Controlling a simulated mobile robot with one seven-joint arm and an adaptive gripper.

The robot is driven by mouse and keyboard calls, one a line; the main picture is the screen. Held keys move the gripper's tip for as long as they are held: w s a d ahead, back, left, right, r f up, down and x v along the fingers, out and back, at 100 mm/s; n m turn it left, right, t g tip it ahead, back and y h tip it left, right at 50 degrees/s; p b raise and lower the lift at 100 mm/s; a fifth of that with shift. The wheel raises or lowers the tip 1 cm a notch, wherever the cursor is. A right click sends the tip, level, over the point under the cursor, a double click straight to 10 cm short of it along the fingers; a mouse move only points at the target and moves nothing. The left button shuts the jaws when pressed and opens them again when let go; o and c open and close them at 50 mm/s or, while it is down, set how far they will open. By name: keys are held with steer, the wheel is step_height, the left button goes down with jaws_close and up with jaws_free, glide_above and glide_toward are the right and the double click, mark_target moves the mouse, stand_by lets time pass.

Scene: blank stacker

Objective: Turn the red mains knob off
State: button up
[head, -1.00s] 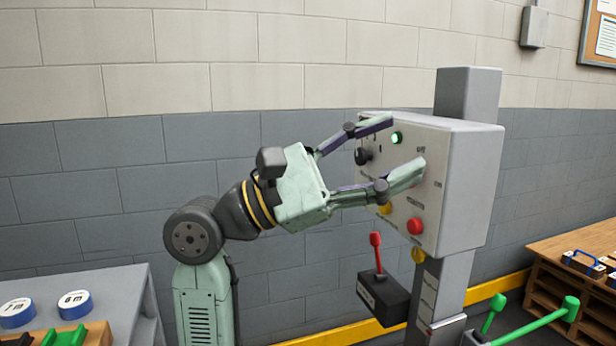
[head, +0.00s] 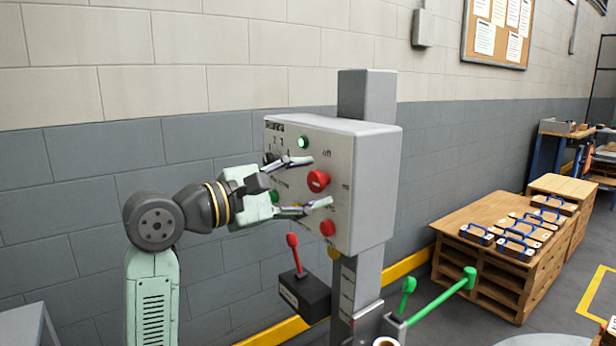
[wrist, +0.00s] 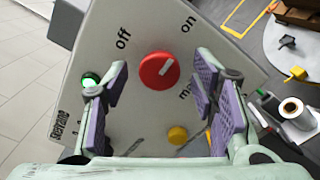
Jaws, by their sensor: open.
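The red mains knob (head: 318,181) is on the front of the grey control box (head: 375,185). It is round with a pale pointer line. In the wrist view the knob (wrist: 158,70) sits between the printed words "off" at upper left and "on" at upper right, and its line slants up and right, to the "on" side. My gripper (head: 314,182) is open, its two fingers apart at the panel, one above and one below the knob in the head view. In the wrist view the fingers stand left and right of the knob, with a visible gap on each side.
A lit green lamp (head: 303,142), a black dial (head: 271,157) and a red button (head: 327,228) are on the same panel. Below are a black box with a red lever (head: 293,242) and a green lever (head: 440,295). Wooden crates (head: 500,245) stand at right.

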steer(key=shift+w+d, duration=0.2)
steer(key=shift+d, duration=0.1)
steer(key=shift+c, duration=0.4)
steer(key=c, duration=1.1)
